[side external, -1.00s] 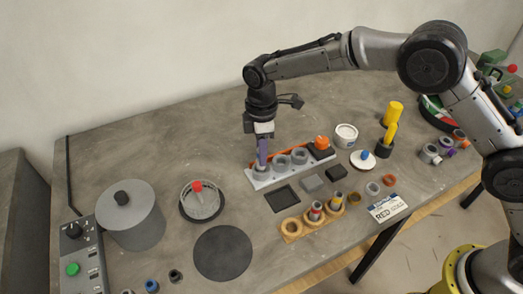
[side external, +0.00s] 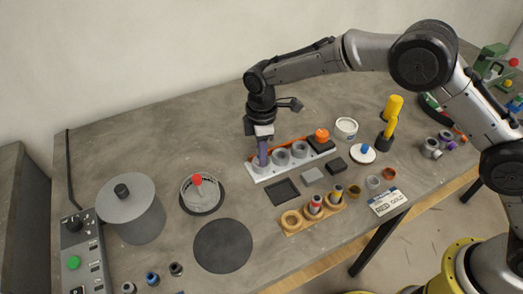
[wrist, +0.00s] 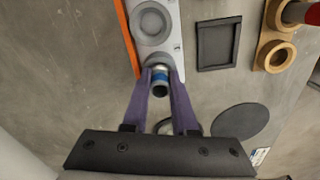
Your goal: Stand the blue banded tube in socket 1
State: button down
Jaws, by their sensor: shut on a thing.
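My gripper (side external: 262,162) points down at the left end of the white rack (side external: 256,178). Its purple fingers are shut on the blue banded tube (wrist: 160,78), which shows a blue band and a dark open end between the fingertips in the wrist view. The tube is upright over or in the rack's end socket; how deep it sits is hidden by the fingers. In the side view the fingers cover the tube. Two grey ring sockets, the middle one (side external: 281,157) and the far one (side external: 300,149), look empty. I cannot read the socket numbers.
An orange strip (wrist: 127,35) runs along the rack's back. A black tray (side external: 283,192) and a wooden holder (side external: 300,225) with banded pieces stand in front. A lidded pot (side external: 135,215) and a dark round mat (side external: 223,246) lie to the left. Bare table lies behind the rack.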

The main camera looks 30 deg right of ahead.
jog(key=c, duration=0.6)
grip_release()
jog(key=shift+o, duration=0.7)
jog(key=shift+r, duration=0.15)
jog(key=shift+r, duration=0.65)
jog(key=shift+r, duration=3.5)
